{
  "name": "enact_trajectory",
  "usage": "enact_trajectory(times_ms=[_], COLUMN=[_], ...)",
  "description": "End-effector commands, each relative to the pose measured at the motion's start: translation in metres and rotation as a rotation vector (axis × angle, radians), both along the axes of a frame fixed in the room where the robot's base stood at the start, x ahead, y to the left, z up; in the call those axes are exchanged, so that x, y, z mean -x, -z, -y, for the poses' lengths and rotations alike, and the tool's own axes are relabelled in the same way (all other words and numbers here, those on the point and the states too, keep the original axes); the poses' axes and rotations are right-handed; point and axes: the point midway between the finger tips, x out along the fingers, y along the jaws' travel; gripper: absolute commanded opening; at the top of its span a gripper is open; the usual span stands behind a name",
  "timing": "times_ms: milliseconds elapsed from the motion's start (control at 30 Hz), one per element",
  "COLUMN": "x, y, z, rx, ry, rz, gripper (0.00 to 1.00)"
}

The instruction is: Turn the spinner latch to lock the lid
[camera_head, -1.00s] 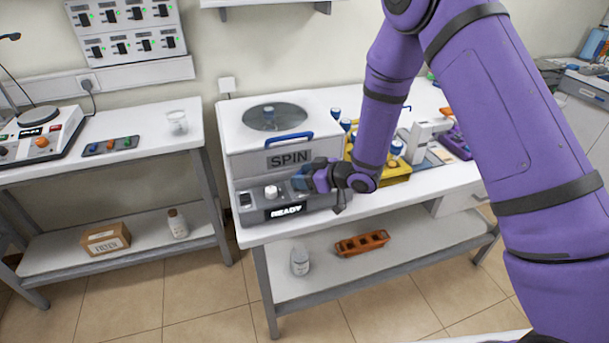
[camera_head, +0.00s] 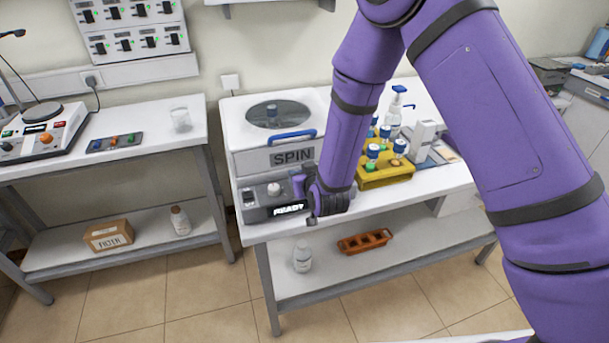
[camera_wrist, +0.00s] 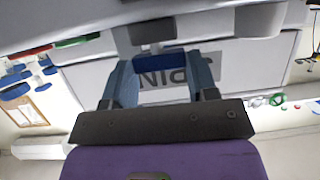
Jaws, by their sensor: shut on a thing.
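The spinner (camera_head: 270,150) is a pale box on the bench, with "SPIN" on its front and a round window in its closed lid (camera_head: 235,108). A blue handle bar (camera_head: 292,139) runs along the lid's front edge. The grey front panel (camera_head: 262,203) has a knob and a display reading "READY". My gripper (camera_head: 298,185) is at the right part of this front, and hides the latch there. In the wrist view my gripper (camera_wrist: 164,70) has its fingers around a small dark-blue piece, apparently the latch (camera_wrist: 155,62), below a grey mount. The upside-down lettering shows behind it.
The left table (camera_head: 160,148) holds a hotplate device and a beaker (camera_head: 181,120). A bottle and an orange rack (camera_head: 365,241) sit on the lower shelf.

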Motion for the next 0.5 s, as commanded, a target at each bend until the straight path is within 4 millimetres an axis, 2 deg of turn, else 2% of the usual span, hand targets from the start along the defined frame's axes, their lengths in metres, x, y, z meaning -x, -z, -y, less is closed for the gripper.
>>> enact_trajectory(times_ms=[500], x=[0.0004], y=[0.0004], z=[-0.0006], rx=[0.000], ry=[0.056], rz=[0.000], gripper=[0.29])
